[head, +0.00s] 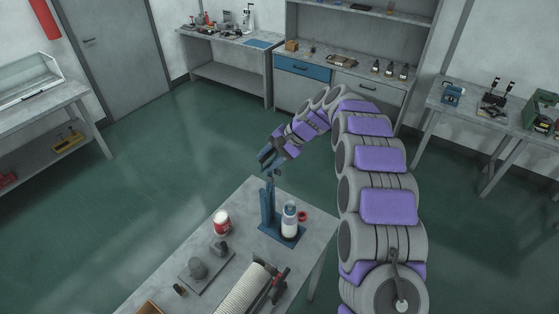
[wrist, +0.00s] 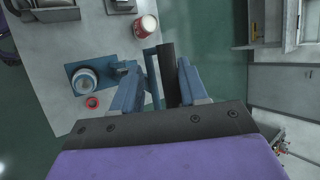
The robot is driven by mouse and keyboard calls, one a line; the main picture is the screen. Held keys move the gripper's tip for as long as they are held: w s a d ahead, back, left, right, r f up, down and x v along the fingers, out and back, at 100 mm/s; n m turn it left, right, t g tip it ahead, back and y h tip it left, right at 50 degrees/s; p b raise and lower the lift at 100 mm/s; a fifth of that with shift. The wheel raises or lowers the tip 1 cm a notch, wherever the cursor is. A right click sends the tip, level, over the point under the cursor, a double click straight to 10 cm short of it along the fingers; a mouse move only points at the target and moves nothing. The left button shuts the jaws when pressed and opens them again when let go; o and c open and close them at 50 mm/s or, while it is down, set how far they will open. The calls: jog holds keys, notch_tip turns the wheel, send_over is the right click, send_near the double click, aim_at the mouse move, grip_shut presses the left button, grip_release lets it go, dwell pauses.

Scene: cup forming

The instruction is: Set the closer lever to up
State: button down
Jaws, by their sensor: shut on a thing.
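The closer is a blue press stand (head: 268,208) with an upright column on a flat base, near the far corner of the workbench. A white bottle with a blue band (head: 289,219) stands upright on its base; the bottle also shows from above in the wrist view (wrist: 85,81). My gripper (head: 268,158) is at the top of the column. In the wrist view, my gripper (wrist: 157,72) has its blue fingers on either side of the lever's dark handle (wrist: 167,68) and is shut on it. The lever's exact angle is hard to tell in the head view.
The grey workbench (head: 238,196) also holds a red-and-white can (head: 221,222), a red ring (head: 303,216) beside the closer, a grey weight-like part (head: 198,268) on a plate and a ribbed roll (head: 246,290). Green floor (head: 140,185) is open around the bench.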

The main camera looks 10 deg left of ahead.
jog(key=shift+a+f, duration=0.1)
jog(key=shift+a, duration=0.65)
jog(key=c, duration=1)
grip_release()
jog(key=shift+c, duration=0.2)
jog(key=shift+a+f, duration=0.1)
jog(key=shift+a, duration=0.15)
jog(key=shift+c, duration=0.3)
